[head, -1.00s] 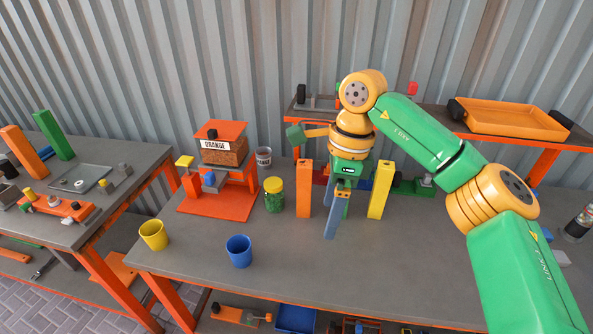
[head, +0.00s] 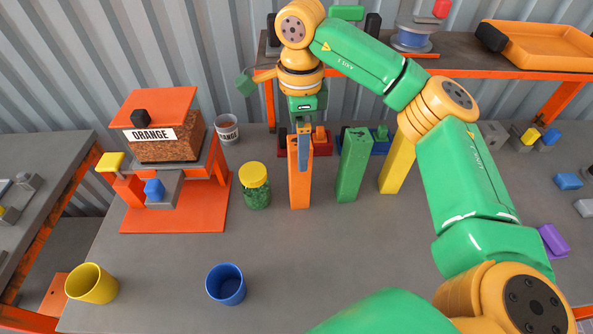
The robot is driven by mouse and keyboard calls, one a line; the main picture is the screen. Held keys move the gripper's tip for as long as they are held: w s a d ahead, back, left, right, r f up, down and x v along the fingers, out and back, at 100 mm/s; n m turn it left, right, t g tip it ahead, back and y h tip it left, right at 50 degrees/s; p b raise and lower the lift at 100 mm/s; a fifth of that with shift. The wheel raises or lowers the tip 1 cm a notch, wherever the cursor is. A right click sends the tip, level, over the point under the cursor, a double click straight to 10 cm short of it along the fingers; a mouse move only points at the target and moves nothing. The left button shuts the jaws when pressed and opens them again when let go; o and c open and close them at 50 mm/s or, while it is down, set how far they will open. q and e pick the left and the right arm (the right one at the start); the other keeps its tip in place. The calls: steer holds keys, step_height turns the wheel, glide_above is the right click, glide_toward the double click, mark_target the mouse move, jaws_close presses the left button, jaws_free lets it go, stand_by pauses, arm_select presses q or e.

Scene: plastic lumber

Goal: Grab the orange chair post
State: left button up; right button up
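The orange chair post (head: 300,185) stands upright on the grey workbench, right of a jar with a yellow lid. A green post (head: 352,165) and a yellow post (head: 396,165) stand to its right. My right gripper (head: 303,155) points down at the top of the orange post. One blue-grey finger lies in front of the post's upper part; the other finger is hidden. I cannot tell whether the fingers press on the post. My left gripper is not in view.
An orange dispenser (head: 165,140) labelled ORANGE stands left of the yellow-lidded jar (head: 255,188). A yellow cup (head: 92,284) and a blue cup (head: 226,285) stand at the front. A raised shelf with an orange tray (head: 545,45) is behind.

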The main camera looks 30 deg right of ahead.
mark_target(299, 176)
steer(key=f, duration=0.4)
steer(key=shift+w+d+p, duration=0.15)
steer(key=shift+w+p, duration=0.2)
steer(key=shift+p, duration=0.05)
steer(key=shift+s, duration=0.15)
steer(key=c, duration=0.7)
jaws_close()
steer(key=shift+r, duration=0.1)
